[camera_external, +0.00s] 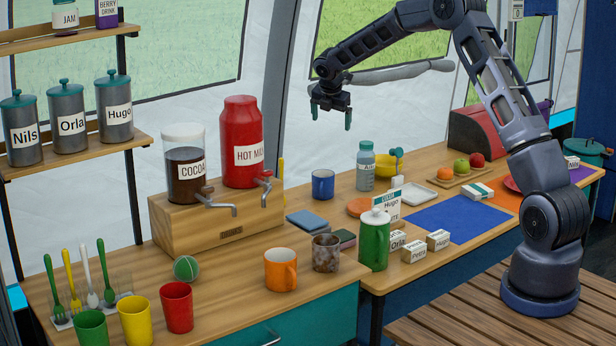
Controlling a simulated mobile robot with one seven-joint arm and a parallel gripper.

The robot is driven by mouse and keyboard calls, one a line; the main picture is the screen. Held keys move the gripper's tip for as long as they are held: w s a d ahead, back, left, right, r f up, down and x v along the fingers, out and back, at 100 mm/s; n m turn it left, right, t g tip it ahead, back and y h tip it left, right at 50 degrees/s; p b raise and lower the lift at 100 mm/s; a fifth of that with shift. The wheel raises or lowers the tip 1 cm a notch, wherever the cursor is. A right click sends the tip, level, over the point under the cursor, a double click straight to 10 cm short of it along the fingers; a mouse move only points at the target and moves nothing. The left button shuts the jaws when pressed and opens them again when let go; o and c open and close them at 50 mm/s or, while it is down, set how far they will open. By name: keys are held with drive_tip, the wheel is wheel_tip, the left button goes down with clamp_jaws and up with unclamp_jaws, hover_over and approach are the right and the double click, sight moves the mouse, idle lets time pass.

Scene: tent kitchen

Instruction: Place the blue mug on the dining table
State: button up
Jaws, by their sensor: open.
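The blue mug (322,186) stands upright near the back, close to where the counter and the longer table meet; it seems to be on the longer table's left end. I take the longer wooden table (480,244), with coloured mats, as the dining table. My gripper (331,114) is open and empty, with its fingers pointing down. It hangs in the air above the blue mug in the picture, clearly apart from it.
A green canister (374,240) and small white boxes (438,240) stand in front. The blue mat (455,220) is mostly clear. A drink dispenser (241,142) rises at left.

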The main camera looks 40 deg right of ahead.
drive_tip(key=s+a+r+m, duration=0.2)
drive_tip(key=s+r+m, duration=0.2)
drive_tip(key=s+r, duration=0.45)
drive_tip(key=s+a+r+m, duration=0.2)
drive_tip(key=s+r+m, duration=0.3)
drive_tip(key=s, duration=0.7)
drive_tip(key=s+a+r+m, duration=0.1)
drive_tip(key=s+r+m, duration=0.1)
drive_tip(key=s+r, duration=0.75)
drive_tip(key=s+a+f+m+y, duration=0.1)
drive_tip(key=s+m, duration=0.4)
drive_tip(key=s, duration=1.1)
drive_tip(key=s+a+f+m+t+y, duration=0.1)
drive_tip(key=s+f+m, duration=0.3)
drive_tip(key=s, duration=1.3)
drive_tip(key=a+m+y, duration=0.1)
drive_tip(key=m, duration=0.1)
drive_tip(key=shift+a+m, duration=0.3)
drive_tip(key=shift+a, duration=0.05)
